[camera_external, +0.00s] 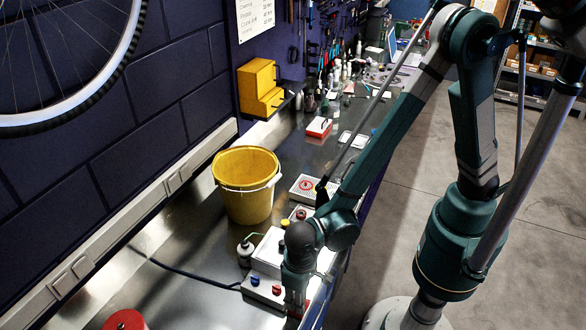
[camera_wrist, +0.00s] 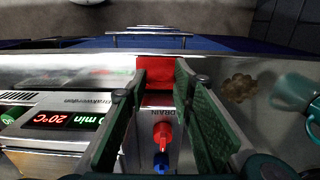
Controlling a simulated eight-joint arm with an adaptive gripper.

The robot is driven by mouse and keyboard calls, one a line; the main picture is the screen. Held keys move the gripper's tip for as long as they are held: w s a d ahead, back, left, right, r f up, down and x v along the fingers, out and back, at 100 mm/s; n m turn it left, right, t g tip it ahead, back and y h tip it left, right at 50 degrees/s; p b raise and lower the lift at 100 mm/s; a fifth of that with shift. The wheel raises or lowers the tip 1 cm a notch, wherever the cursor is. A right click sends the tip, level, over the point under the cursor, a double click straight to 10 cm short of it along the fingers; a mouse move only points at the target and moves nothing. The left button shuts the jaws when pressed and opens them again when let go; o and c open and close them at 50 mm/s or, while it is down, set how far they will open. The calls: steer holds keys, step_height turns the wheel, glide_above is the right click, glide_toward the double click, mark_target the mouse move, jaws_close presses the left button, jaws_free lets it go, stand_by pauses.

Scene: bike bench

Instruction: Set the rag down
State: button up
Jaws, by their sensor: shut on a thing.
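The rag appears as a red, flat-looking piece (camera_wrist: 156,70) between the fingertips of my gripper (camera_wrist: 156,85) in the wrist view. The fingers have green pads and stand apart by the rag's width, shut on it. In the external view my gripper (camera_external: 296,306) points down at the front edge of the bench, beside the white unit. A little red shows there, but most of the rag is hidden. I cannot tell whether the rag touches the bench.
A white unit with a display (camera_wrist: 55,120) and red and blue knobs (camera_wrist: 162,140) lies close below my gripper. A yellow bucket (camera_external: 245,188) stands behind. A brown crumpled patch (camera_wrist: 238,88) and a teal-handled thing (camera_wrist: 293,92) are right in the wrist view. Bare bench (camera_external: 190,285) lies left.

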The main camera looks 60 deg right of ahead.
steer(key=shift+f, duration=0.15)
steer(key=o, duration=0.8)
steer(key=shift+c, duration=0.2)
step_height(320, 180, up, 12)
stand_by(0.7)
stand_by(0.6)
